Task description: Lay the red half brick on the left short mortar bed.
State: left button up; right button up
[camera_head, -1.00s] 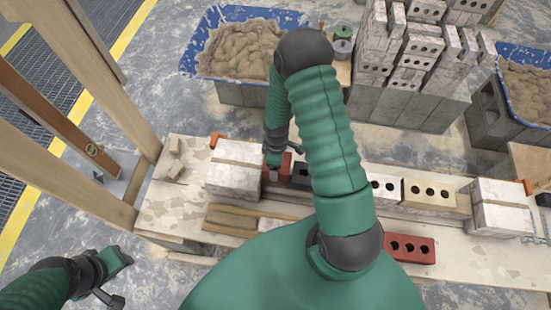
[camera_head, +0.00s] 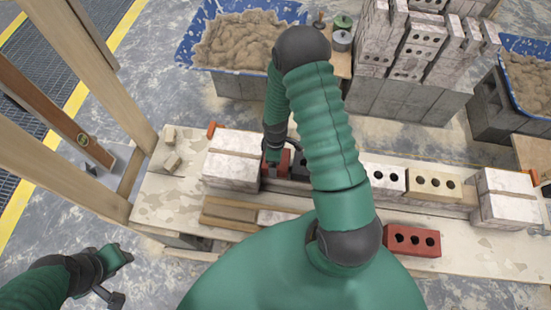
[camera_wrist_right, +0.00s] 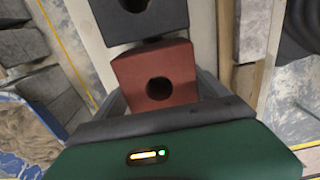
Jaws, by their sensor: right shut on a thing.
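The red half brick (camera_head: 285,162) is between the left white block stack (camera_head: 233,160) and a dark brick, mostly behind my right gripper (camera_head: 275,161). In the right wrist view the red half brick (camera_wrist_right: 155,78), with one round hole, is between the fingers of my right gripper (camera_wrist_right: 163,98), which is shut on it. Its far end is close to the black brick (camera_wrist_right: 140,20); I cannot tell whether they touch. The left short mortar bed is hidden, so I cannot tell whether the half brick rests on it. My left gripper (camera_head: 122,276) is open and empty at lower left.
White (camera_head: 384,178) and tan (camera_head: 432,184) bricks continue the row toward the right block stack (camera_head: 505,197). A full red brick (camera_head: 411,240) lies in front. A wooden strip (camera_head: 250,207) lies before the gap. Mortar tubs (camera_head: 187,45) and stacked bricks stand behind.

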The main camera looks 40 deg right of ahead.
jog(key=shift+d+f, duration=0.15)
jog(key=shift+f, duration=0.1)
jog(key=o, duration=1.8)
jog(key=shift+o, duration=0.8)
notch_tip(320, 180, up, 17)
jog(key=p, duration=0.1)
